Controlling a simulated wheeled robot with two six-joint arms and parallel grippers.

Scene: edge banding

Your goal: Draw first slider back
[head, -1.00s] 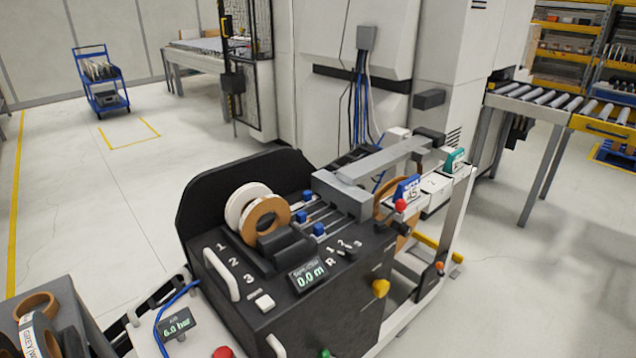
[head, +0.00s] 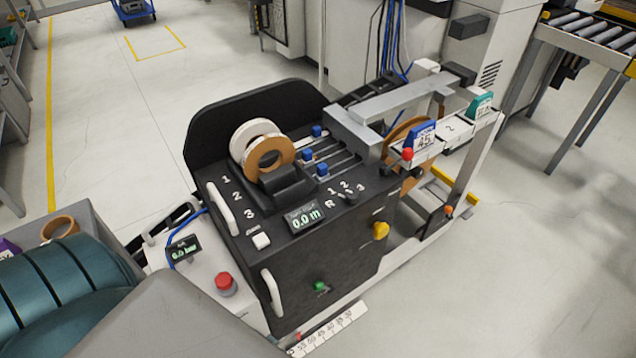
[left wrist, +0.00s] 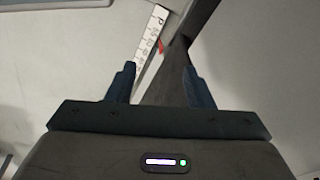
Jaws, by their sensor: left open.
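Three blue sliders sit on rails on top of the black edge-banding machine (head: 345,232). The farthest blue slider (head: 317,131), the middle blue slider (head: 308,154) and the nearest blue slider (head: 322,170) stand at slightly different places along the rails. The numbers 1, 2 and 3 are printed at the machine's left side. My left gripper (left wrist: 160,82) shows in the left wrist view with its two fingers apart and nothing between them. In the head view my left arm fills the lower left, and its gripper is not visible there. My right gripper is not in view.
White and brown tape rolls (head: 268,158) stand left of the sliders. A grey beam (head: 392,100) spans the rails' right end. A red button (head: 225,283) and white handles line the machine's front left. Below the left gripper is a ruler strip (left wrist: 150,45).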

